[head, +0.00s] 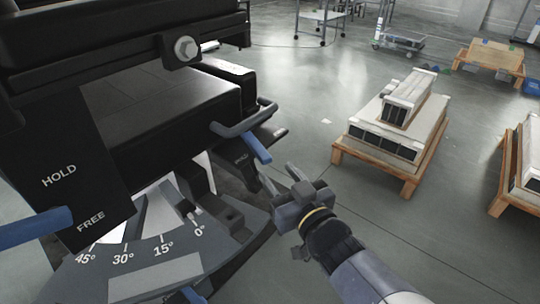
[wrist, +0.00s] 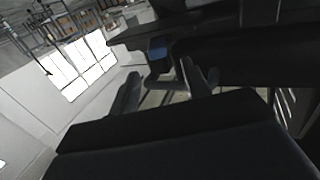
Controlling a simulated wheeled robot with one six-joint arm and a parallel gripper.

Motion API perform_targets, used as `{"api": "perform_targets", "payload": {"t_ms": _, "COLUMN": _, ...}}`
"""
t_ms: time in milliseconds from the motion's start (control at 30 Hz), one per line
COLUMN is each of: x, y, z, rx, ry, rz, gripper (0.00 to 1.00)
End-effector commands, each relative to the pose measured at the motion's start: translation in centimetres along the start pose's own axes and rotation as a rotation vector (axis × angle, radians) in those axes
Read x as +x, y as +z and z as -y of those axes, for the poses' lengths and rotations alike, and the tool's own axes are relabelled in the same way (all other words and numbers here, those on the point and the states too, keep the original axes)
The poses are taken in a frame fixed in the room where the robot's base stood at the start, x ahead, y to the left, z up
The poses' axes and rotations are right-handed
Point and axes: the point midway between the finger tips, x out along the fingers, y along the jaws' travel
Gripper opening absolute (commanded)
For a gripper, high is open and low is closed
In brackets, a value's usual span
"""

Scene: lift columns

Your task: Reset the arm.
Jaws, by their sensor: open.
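My gripper (head: 280,178) is at the end of my arm in the lower middle of the head view. Its two fingers are apart, with nothing seen between them. It points toward the black machine (head: 170,105) and looks close to a dark bent handle with a blue grip (head: 256,148); I cannot tell the exact gap. In the wrist view my gripper (wrist: 160,82) shows both fingers spread. A blue patch (wrist: 158,48) lies beyond them, beside dark machine parts.
An angle scale (head: 150,262) marked 0° to 45° and a HOLD/FREE panel (head: 75,175) are on the machine at left. A wooden pallet (head: 375,165) with stacked units stands on the right. Another pallet (head: 507,170) is at the right edge. Open floor (head: 300,90) lies between.

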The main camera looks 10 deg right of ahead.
Motion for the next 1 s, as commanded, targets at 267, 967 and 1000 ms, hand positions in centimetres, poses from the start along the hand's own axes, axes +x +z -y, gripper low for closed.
{"api": "perform_targets", "payload": {"t_ms": 267, "x": 0.0, "y": 0.0, "z": 0.0, "rx": 0.000, "ry": 0.000, "rz": 0.000, "gripper": 0.45}}
{"api": "perform_targets", "payload": {"t_ms": 967, "x": 8.2, "y": 0.3, "z": 0.1, "rx": 0.000, "ry": -0.003, "rz": 0.001, "gripper": 0.45}}
{"api": "perform_targets", "payload": {"t_ms": 1000, "x": 8.8, "y": 0.2, "z": 0.0, "rx": 0.000, "ry": -0.002, "rz": 0.001, "gripper": 0.45}}
